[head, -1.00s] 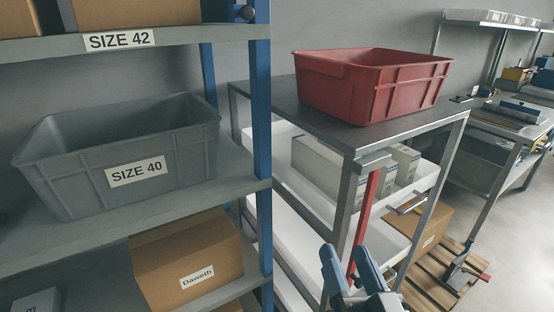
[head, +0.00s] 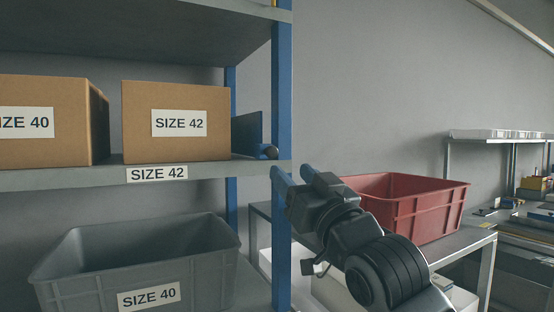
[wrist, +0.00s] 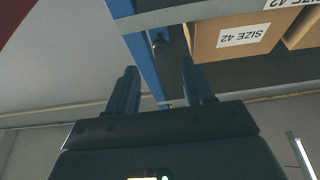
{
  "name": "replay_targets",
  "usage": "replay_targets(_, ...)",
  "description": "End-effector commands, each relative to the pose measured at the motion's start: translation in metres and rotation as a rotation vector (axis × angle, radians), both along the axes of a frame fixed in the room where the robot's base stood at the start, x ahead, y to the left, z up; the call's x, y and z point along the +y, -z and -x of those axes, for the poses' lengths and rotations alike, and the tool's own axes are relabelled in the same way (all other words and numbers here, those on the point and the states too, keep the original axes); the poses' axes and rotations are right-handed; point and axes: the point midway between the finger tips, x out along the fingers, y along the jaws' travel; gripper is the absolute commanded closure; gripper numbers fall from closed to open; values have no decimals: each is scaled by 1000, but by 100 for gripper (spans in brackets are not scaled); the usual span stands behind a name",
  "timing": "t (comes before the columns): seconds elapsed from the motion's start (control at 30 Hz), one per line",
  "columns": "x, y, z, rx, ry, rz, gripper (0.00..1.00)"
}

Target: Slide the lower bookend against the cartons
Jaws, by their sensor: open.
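The lower bookend (head: 247,131) is a dark blue upright plate on the shelf, right of the SIZE 42 carton (head: 180,147). A dark rounded part with a blue piece shows at its foot, near the shelf's right end. Whether plate and carton touch I cannot tell. The SIZE 40 carton (head: 40,145) stands further left. My gripper (head: 293,174) is open and empty, beside the blue post at about shelf height. In the wrist view, my gripper's fingers (wrist: 158,68) are apart. Beyond them a small dark part, likely the bookend (wrist: 160,42), shows between post and carton (wrist: 235,38).
The blue front post (head: 282,90) stands between my gripper and the bookend's shelf (head: 80,178). Another shelf (head: 140,30) lies above. A grey SIZE 40 bin (head: 140,255) sits below. A red bin (head: 440,212) on a table stands behind my arm at right.

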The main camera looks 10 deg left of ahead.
Motion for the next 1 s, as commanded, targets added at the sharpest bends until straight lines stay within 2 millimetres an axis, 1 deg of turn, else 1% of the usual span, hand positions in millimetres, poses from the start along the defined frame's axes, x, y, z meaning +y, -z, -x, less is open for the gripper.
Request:
replay_targets(0.33, 26, -22, -37, -2, -1, 1, 48)
replay_targets(0.5, 36, -28, -51, -1, -1, 1, 48)
replay_targets(0.63, 39, -29, -56, -1, -1, 0, 48)
replay_targets(0.87, 39, -29, -57, -1, -1, 0, 48)
replay_targets(0.9, 39, -29, -57, -1, -1, 0, 48)
replay_targets(1.0, 39, -29, -57, -1, -1, 0, 58)
